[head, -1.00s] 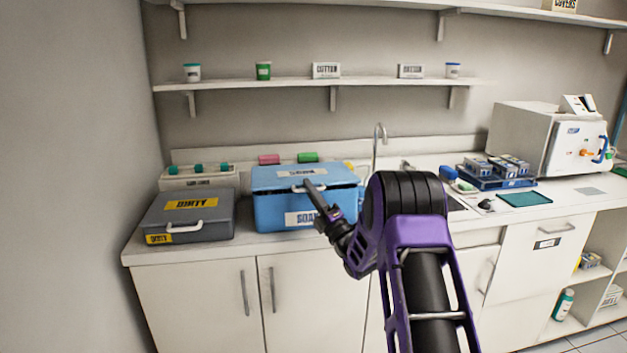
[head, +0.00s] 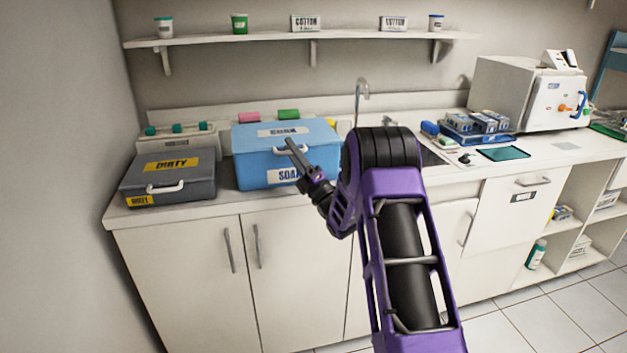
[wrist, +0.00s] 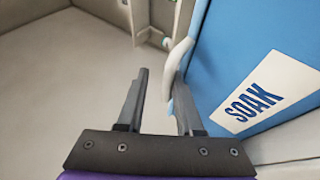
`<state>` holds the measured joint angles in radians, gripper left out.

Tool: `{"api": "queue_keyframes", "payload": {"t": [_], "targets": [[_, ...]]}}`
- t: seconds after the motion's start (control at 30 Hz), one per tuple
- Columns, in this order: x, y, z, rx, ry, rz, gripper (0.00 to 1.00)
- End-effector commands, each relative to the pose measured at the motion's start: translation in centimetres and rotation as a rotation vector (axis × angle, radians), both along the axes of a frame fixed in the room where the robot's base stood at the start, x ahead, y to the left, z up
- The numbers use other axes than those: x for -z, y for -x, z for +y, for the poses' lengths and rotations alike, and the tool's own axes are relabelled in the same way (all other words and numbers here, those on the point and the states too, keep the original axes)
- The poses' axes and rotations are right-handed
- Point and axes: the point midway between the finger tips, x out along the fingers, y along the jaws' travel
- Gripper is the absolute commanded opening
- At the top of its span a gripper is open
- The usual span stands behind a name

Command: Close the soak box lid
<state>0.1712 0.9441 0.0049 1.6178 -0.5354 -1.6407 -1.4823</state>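The blue soak box (head: 262,172) stands on the counter, with a "SOAK" label on its front, also seen in the wrist view (wrist: 225,60). Its blue lid (head: 313,133) appears down on the box, lying flat; I cannot tell if it is fully seated. A white handle (wrist: 179,58) sits at the front of the box. My gripper (head: 291,144) is in front of the box at the handle. In the wrist view my gripper (wrist: 161,80) has its fingers apart with nothing clearly between them; the handle is close by the right finger. Contact is unclear.
A grey "DIRTY" box (head: 145,178) stands left of the soak box. A rack with green-topped items (head: 180,138) is behind it. A sink tap (head: 361,92) and blue tray (head: 475,135) are to the right. A shelf (head: 300,38) hangs above.

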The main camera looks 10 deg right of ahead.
Motion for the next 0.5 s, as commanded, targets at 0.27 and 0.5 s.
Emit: {"api": "queue_keyframes", "payload": {"t": [0.27, 0.5], "targets": [[5.3, 5.5, -3.1, 0.003, 0.0, 0.046, 0.26], [7.6, 9.8, -5.2, 0.003, 0.0, 0.031, 0.26]]}}
